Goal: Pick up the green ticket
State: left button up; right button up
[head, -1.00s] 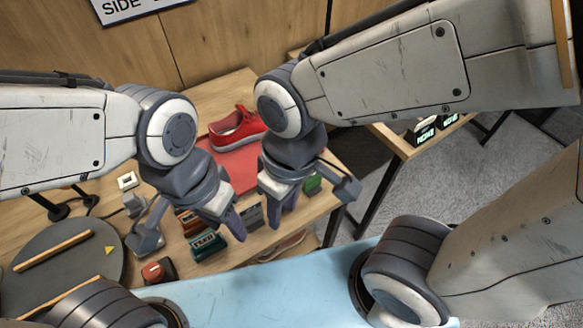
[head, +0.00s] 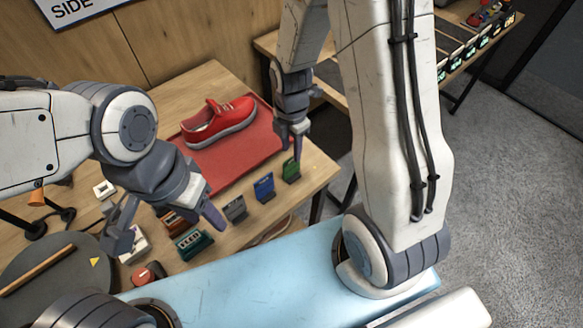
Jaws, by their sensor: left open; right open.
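The green ticket (head: 291,171) stands upright in a small dark holder near the right end of a row on the wooden table. My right gripper (head: 291,146) is open just above it, pointing down. Its fingertips come close to the ticket's top edge, and I cannot tell whether they touch or straddle it. My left gripper (head: 168,230) is open and empty over the left part of the table, with one finger near the grey ticket (head: 236,209).
The blue ticket (head: 264,187) stands just left of the green one. A teal block with digits (head: 194,244) and a brown ticket (head: 173,220) are further left. A red sneaker (head: 218,122) sits on a red mat (head: 236,158) behind. A red button (head: 143,275) is at the front left.

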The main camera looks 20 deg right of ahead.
aim_at(292, 157)
notch_tip(292, 157, down, 3)
jog(key=shift+r, duration=0.15)
notch_tip(292, 157, down, 4)
jog(key=shift+f+p, duration=0.2)
jog(key=shift+p, duration=0.55)
jog(key=shift+f, duration=0.4)
grip_shut()
